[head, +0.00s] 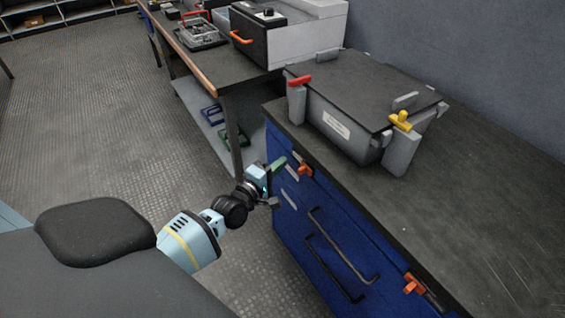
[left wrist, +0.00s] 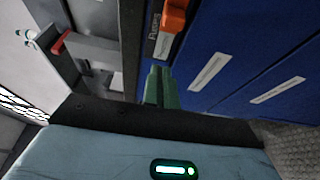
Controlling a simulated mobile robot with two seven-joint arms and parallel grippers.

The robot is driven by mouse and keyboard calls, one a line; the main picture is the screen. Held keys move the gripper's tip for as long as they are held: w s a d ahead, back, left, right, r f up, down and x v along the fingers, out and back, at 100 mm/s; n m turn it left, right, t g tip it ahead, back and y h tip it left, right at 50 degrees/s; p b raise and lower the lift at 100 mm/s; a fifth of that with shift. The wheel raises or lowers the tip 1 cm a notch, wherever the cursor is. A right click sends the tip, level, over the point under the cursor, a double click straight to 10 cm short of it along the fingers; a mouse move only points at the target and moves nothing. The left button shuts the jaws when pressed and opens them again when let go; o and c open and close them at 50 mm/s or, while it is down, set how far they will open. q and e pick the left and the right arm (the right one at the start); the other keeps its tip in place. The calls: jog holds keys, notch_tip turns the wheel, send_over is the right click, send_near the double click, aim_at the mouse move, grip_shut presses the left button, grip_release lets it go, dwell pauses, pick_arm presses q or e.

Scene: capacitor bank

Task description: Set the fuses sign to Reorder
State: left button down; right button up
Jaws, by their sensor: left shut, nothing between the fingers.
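The fuses sign (left wrist: 153,22) is a small plate on the blue cabinet's upper front edge, with an orange slider (left wrist: 174,16) over part of it in the left wrist view. In the head view the same orange slider (head: 305,170) sits near the cabinet's far corner. The word Reorder cannot be read. My left gripper (head: 278,164) is in front of that corner, just left of the slider. Its green fingers (left wrist: 161,72) are shut with nothing between them, close below the sign in the left wrist view. Whether they touch the cabinet is unclear. My right gripper is not in view.
The blue cabinet's front (head: 325,230) has black bar handles (head: 345,247) and white labels. A second orange slider (head: 413,285) is farther right. A grey lidded box (head: 345,125) with red and yellow clamps stands on the dark worktop (head: 460,190). The floor left is open.

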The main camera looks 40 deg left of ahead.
pick_arm(q)
jog(key=s, duration=0.8)
jog(key=shift+s+r, duration=0.2)
jog(key=shift+s, duration=0.15)
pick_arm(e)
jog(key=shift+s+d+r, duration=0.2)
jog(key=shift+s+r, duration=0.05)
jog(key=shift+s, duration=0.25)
pick_arm(q)
jog(key=shift+f, duration=0.1)
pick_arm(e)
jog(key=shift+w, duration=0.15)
